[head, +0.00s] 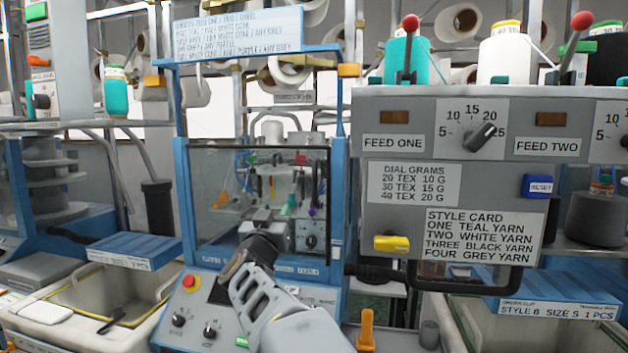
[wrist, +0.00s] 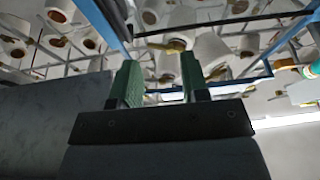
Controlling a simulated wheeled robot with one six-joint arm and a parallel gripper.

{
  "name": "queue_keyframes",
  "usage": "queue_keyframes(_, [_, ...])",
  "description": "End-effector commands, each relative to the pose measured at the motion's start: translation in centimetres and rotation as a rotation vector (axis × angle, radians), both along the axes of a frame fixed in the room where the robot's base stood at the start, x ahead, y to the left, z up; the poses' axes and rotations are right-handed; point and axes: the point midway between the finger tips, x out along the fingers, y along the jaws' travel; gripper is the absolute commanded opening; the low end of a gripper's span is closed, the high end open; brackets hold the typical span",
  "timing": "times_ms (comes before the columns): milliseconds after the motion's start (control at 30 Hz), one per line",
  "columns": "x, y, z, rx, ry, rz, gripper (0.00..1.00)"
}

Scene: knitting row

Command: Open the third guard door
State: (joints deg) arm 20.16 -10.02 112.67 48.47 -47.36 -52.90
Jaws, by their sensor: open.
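A clear guard door (head: 215,200) in a blue-framed machine stands in the middle of the head view. It looks shut. I cannot read any number that marks it as the third. Coloured tools and a small dial show through it. My arm comes up from the bottom, and its dark wrist end overlaps the lower part of the door. My gripper's fingers are hard to make out there. In the wrist view my gripper (wrist: 158,85) has two green finger pads, apart with nothing between them. It points up toward blue frame bars and yarn cones; no door handle is clear.
A grey panel (head: 400,215) with dials, a style card and a black handle bar (head: 470,285) stands close on the right. A control panel (head: 210,322) with a red button lies below the door. A cream bin (head: 85,335) is at left.

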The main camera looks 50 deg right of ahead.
Motion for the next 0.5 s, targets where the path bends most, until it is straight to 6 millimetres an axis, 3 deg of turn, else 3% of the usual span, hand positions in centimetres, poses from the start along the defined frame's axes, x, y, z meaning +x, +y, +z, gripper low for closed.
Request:
queue_keyframes(200, [-2.3, -3.0, 1.3, -0.033, -0.053, -0.202, 0.42])
queue_keyframes(500, [-1.2, -7.3, 3.4, -0.036, -0.057, -0.228, 0.42])
